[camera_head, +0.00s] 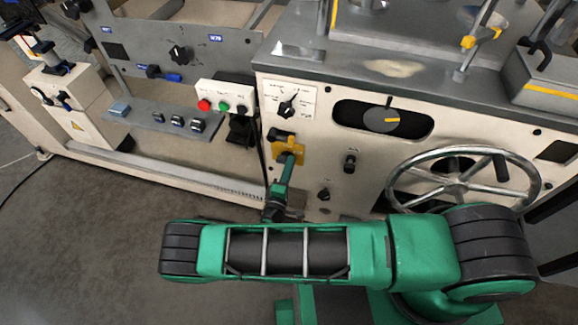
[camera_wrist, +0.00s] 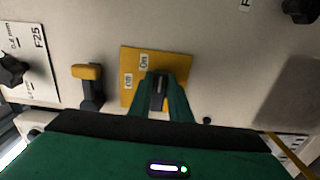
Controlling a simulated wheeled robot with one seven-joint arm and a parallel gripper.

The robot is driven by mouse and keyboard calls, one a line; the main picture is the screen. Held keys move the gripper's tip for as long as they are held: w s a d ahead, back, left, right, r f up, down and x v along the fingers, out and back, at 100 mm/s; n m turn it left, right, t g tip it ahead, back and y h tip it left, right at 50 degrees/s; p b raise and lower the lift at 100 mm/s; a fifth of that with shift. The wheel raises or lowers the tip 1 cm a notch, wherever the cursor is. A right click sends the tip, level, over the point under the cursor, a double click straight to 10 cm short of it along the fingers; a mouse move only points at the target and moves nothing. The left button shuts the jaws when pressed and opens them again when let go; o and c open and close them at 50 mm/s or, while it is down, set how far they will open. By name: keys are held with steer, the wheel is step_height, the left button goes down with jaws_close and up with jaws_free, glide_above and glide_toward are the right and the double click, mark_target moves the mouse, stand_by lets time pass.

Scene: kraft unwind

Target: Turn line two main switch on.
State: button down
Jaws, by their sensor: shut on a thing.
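A yellow switch plate (camera_head: 299,146) is on the cream front panel of the machine, left of the handwheel. In the wrist view the plate (camera_wrist: 127,60) carries small white labels; one seems to read "On", the other "Off". My gripper (camera_head: 288,160) reaches the plate from below in the head view. In the wrist view its green fingers (camera_wrist: 160,82) are shut on a dark switch lever (camera_wrist: 159,87) in front of the plate. The fingers hide much of the lever, so its exact position is unclear.
A black handle with a yellow top (camera_wrist: 88,72) sits beside the plate. A white-plated rotary knob (camera_head: 289,106), small black knobs (camera_head: 349,162) and a large handwheel (camera_head: 464,180) are nearby. A red-green button box (camera_head: 226,98) is to the left.

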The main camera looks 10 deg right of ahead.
steer(key=shift+d+f, duration=0.1)
steer(key=shift+f, duration=0.05)
steer(key=c, duration=1.6)
jaws_free()
steer(key=shift+c, duration=0.2)
steer(key=shift+s, duration=0.1)
steer(key=v, duration=1)
steer(key=shift+s, duration=0.3)
